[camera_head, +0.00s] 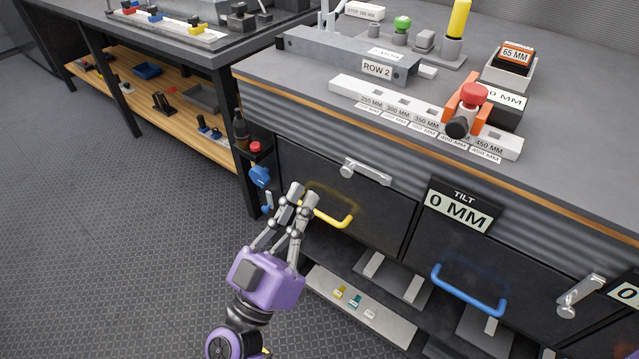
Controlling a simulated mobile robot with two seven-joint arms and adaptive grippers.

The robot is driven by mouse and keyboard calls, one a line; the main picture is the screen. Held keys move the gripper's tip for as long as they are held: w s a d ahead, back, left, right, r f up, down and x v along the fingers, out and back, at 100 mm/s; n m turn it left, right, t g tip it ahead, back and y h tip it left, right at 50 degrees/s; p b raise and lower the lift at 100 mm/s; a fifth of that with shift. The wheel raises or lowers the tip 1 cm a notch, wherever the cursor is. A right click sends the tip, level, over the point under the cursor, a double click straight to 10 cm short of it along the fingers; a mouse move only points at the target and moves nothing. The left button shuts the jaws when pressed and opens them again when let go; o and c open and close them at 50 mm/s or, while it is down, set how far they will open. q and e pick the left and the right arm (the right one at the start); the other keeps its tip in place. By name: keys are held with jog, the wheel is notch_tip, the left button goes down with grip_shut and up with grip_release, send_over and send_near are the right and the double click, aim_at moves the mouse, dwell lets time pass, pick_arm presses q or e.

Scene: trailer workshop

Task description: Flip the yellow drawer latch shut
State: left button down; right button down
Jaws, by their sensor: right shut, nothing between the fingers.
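The drawer (375,212) with the yellow handle (333,217) is a dark front in the left of the workbench. Its silver latch (366,171) sits at the drawer's top edge, its bar running nearly level, slightly down to the right. I see no yellow on the latch itself; the handle is the yellow part. My right gripper (304,196), with a purple body, is shut and empty. Its fingertips point up at the left end of the yellow handle, below and left of the latch. Whether they touch the handle I cannot tell. My left gripper is not in view.
To the right is a drawer with a blue handle (468,291) and a silver latch (580,296) set at a slant. A "TILT 0 MM" sign (459,206) hangs between the drawers. A shelf (362,308) lies below. Open floor (130,250) is at left.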

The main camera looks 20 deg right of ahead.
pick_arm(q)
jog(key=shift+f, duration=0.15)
pick_arm(e)
jog(key=w+d, duration=0.5)
jog(key=d, duration=0.1)
jog(key=shift+w+d+r, duration=0.25)
jog(key=shift+d+r, duration=0.15)
jog(key=shift+r, duration=0.05)
